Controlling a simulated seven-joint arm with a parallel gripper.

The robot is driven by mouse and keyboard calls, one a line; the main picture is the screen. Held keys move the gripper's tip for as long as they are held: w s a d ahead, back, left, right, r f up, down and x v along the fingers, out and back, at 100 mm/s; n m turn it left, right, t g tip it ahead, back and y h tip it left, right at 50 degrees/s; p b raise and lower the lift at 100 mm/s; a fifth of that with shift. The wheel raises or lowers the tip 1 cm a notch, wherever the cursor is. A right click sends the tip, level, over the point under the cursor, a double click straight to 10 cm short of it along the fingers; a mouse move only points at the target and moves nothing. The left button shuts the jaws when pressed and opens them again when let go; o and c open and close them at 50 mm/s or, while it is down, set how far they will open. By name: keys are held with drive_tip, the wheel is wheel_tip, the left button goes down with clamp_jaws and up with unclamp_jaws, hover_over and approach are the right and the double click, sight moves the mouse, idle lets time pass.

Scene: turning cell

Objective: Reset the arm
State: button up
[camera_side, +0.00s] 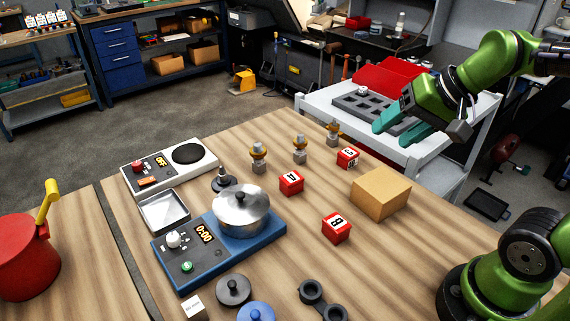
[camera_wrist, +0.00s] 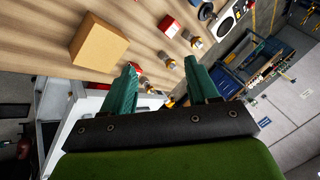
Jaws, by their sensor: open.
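My arm is green, and my gripper (camera_side: 405,125) hangs in the air at the upper right of the side view, above the white cart behind the table. Its teal fingers stand apart with nothing between them. In the wrist view my gripper (camera_wrist: 165,88) is also open and empty, with the table beyond the fingertips. No object touches the fingers in either view.
A red bin (camera_side: 385,76) and grey tray stand on the cart (camera_side: 455,147).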

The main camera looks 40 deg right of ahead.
drive_tip(key=s+a+n, duration=0.1)
drive_tip(key=n, duration=0.1)
drive_tip(key=s+a+f+n, duration=0.1)
drive_tip(key=s, duration=0.1)
drive_tip(key=shift+s+a+n, duration=0.15)
drive_tip(key=shift+a+n, duration=0.15)
drive_tip(key=shift+n, duration=0.1)
